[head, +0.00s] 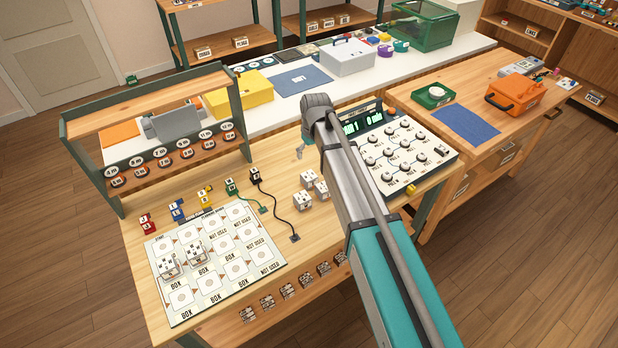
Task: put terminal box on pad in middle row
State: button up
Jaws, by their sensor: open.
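Three white terminal boxes with dark dots stand grouped on the wooden bench: a front one (303,201), a rear one (307,179) and a right one (321,190). The white pad board (276,262) lies at the front left of the bench, with rows of pads. Two more boxes, left (168,266) and right (196,252), sit on the first two pads of its middle row. The third middle-row pad (224,244) looks bare. My gripper (300,152) shows only partly beside my arm, above the bench behind the loose boxes. It is open, apart from them, and appears empty.
A dial panel (408,158) stands right of my arm. Black and green cables (278,213) lie between the board and loose boxes. Small coloured blocks (176,210) line the board's back edge. A labelled shelf rack (154,167) rises behind them.

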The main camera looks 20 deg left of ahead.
aim_at(309, 175)
jog(key=shift+f, duration=0.1)
jog(key=f+b, duration=0.8)
jog(key=shift+w+a+f, duration=0.2)
jog(key=shift+w+a, duration=0.15)
jog(key=shift+b, duration=0.3)
jog(key=shift+f, duration=0.15)
dwell(0.4)
jog(key=f+b, duration=0.5)
jog(key=shift+w+a, duration=0.1)
jog(key=shift+w, duration=0.3)
dwell(0.5)
jog(key=c, duration=1.2)
jog(key=shift+r, duration=0.1)
jog(key=shift+r, duration=0.1)
